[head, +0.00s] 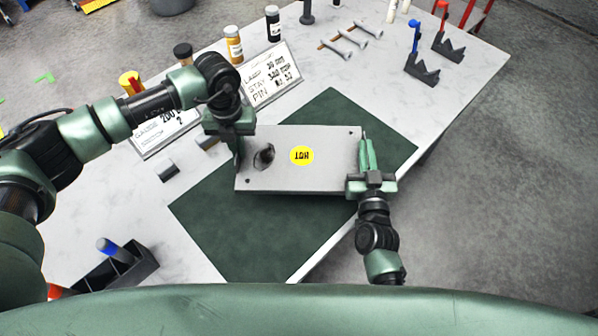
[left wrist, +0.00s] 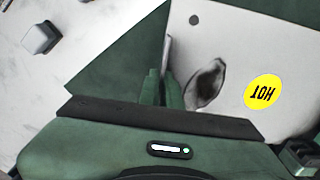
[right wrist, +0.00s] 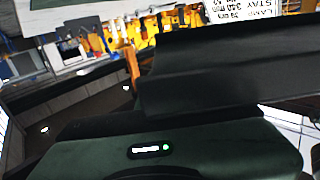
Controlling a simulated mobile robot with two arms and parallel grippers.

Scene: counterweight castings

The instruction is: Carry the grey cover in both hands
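The grey cover (head: 320,175) is a flat plate with a yellow HOT label (head: 302,156), a dark oval mark or opening near its left end and small corner holes. It lies over the dark green mat; I cannot tell how high above it. My left gripper (head: 238,152) is at the cover's left edge, its fingers close together on the rim. The cover (left wrist: 225,60) and these fingers (left wrist: 161,88) show in the left wrist view. My right gripper (head: 367,152) is at the right edge, fingers close together on the rim. The right wrist view is mostly blocked by dark shapes.
The green mat (head: 245,230) lies on a pale table (head: 330,65). Placards (head: 272,78), bottles (head: 233,44), bolts (head: 352,35) and dark notched stands (head: 422,70) stand toward the back. A black box (head: 115,268) is at front left. Floor is open at right.

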